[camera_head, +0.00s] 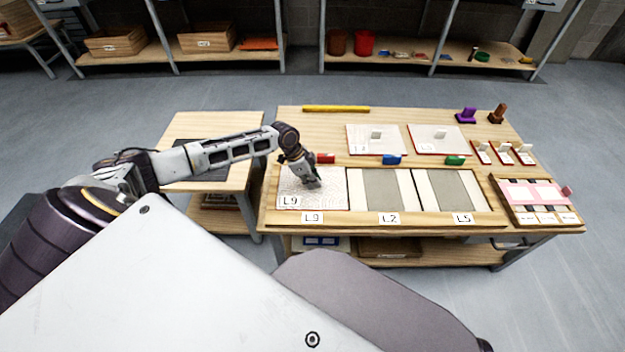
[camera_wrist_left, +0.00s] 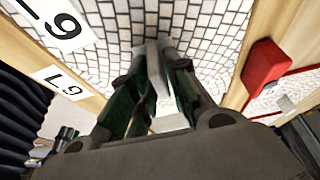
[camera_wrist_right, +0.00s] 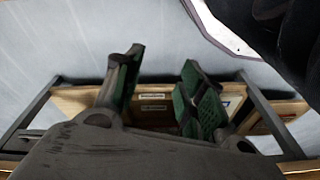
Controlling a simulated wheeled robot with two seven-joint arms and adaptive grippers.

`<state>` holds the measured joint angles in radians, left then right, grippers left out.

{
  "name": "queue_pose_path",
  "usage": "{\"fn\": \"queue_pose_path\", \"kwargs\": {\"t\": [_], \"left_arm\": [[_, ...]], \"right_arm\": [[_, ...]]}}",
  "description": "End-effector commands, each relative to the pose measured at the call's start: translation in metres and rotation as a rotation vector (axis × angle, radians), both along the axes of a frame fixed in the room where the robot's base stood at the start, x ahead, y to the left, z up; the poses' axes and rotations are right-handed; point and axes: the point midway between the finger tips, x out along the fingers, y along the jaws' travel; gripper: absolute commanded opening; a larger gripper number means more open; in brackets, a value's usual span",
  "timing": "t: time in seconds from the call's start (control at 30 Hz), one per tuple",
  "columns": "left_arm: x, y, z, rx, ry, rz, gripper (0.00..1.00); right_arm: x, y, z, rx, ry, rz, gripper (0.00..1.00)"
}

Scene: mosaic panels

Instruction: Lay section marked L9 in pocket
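The section marked L9 (camera_head: 290,195), a pale mosaic panel, lies in the leftmost pocket of the wooden frame, above the L9 label (camera_head: 312,217). It looks flat there; I cannot tell whether it is fully seated. My left gripper (camera_head: 312,183) is over its right half. In the left wrist view, the fingers (camera_wrist_left: 163,62) close on the panel's pale upright handle (camera_wrist_left: 153,52), with the mosaic surface (camera_wrist_left: 205,25) beyond. The fingers hide part of the handle. My right gripper (camera_wrist_right: 155,80) is open and empty, away from the panels.
The L2 pocket (camera_head: 382,190) and L5 pocket (camera_head: 452,190) show bare grey bases. Red (camera_head: 325,158), blue (camera_head: 391,160) and green (camera_head: 455,160) blocks sit along the frame's back edge. Two panels with handles (camera_head: 376,140) (camera_head: 437,139) lie behind. A pink tray (camera_head: 535,194) stands right.

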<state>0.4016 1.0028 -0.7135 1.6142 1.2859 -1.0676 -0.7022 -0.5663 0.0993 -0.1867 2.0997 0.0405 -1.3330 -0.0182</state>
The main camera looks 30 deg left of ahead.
Motion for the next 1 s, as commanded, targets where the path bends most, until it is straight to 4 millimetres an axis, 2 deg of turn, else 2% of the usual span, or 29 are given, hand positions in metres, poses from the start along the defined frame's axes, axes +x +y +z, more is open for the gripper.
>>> {"fn": "queue_pose_path", "kwargs": {"t": [0.07,0.57,0.73,1.0], "left_arm": [[0.0,0.0,0.0,0.0,0.0,0.0,0.32],[-0.001,0.001,0.006,0.001,-0.001,-0.001,0.32],[-0.003,0.007,0.02,0.001,-0.002,0.001,0.32],[-0.011,0.019,0.055,0.001,0.001,0.0,0.32]], "right_arm": [[0.0,0.0,0.0,0.0,0.0,0.0,0.4],[0.003,0.0,0.002,-0.001,-0.006,0.0,0.4],[0.003,-0.001,0.001,-0.005,0.0,0.0,0.4],[-0.005,-0.005,-0.017,-0.019,0.035,-0.002,0.4]]}}
